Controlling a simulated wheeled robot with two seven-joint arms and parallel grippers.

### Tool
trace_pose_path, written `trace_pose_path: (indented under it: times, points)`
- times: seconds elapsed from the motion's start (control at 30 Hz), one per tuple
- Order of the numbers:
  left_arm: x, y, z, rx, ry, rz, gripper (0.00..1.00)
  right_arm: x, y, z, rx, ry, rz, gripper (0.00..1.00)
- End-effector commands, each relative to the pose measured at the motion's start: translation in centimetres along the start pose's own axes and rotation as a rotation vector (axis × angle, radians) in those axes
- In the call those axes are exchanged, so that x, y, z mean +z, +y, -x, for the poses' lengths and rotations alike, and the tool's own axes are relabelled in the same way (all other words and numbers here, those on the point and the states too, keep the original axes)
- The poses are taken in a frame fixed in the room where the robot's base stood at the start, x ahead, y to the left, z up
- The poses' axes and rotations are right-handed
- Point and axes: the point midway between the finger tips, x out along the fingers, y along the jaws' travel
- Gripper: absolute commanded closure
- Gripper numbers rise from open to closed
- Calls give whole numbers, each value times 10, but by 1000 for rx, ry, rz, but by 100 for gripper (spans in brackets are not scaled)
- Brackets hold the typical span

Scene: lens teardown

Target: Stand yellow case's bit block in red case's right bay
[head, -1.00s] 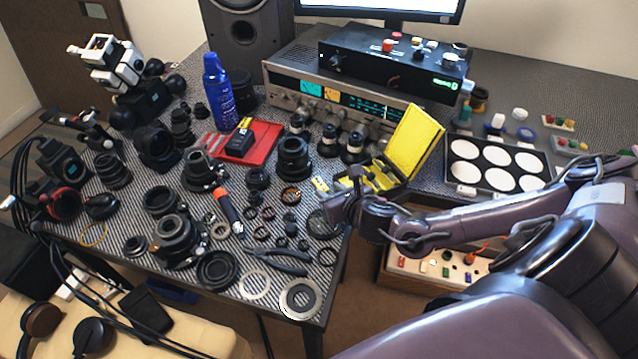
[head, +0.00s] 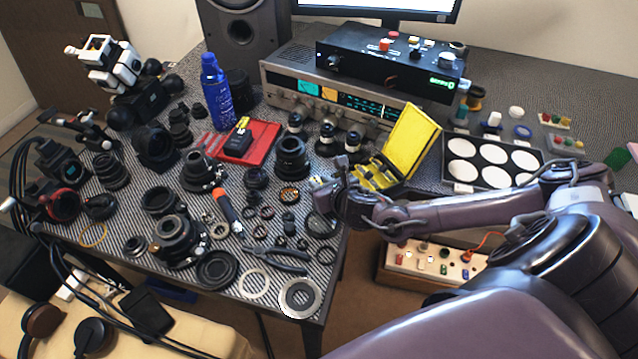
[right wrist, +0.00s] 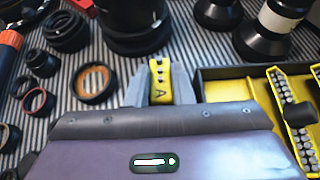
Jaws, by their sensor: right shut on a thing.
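My right gripper (head: 324,186) is shut on a small yellow bit block (right wrist: 159,82). In the right wrist view the block shows a letter A and dark spots, between the two grey fingers. The open yellow case (head: 410,142) has its lid raised, just right of the gripper in the head view. Its yellow-lined tray with rows of bits shows in the right wrist view (right wrist: 282,100). My left gripper is not in view.
Black lens barrels (head: 292,158) stand close behind the gripper. Loose rings, pliers (head: 272,262) and an orange-handled tool (head: 227,208) lie to the left. The table's edge is near the gripper.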

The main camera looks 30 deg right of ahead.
Motion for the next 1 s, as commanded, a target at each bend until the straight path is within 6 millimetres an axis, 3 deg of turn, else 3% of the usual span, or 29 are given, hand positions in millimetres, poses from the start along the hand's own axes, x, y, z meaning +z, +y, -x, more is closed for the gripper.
trace_pose_path:
  times: [0.17,0.37,0.8,1.0]
  points:
    - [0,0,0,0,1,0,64,4,0,2,1,-1,0,100]
    - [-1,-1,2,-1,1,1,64,27,-1,14,0,-3,2,100]
    - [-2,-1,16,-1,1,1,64,134,0,73,-2,-5,6,100]
    - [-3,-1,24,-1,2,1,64,165,0,90,0,-3,3,100]
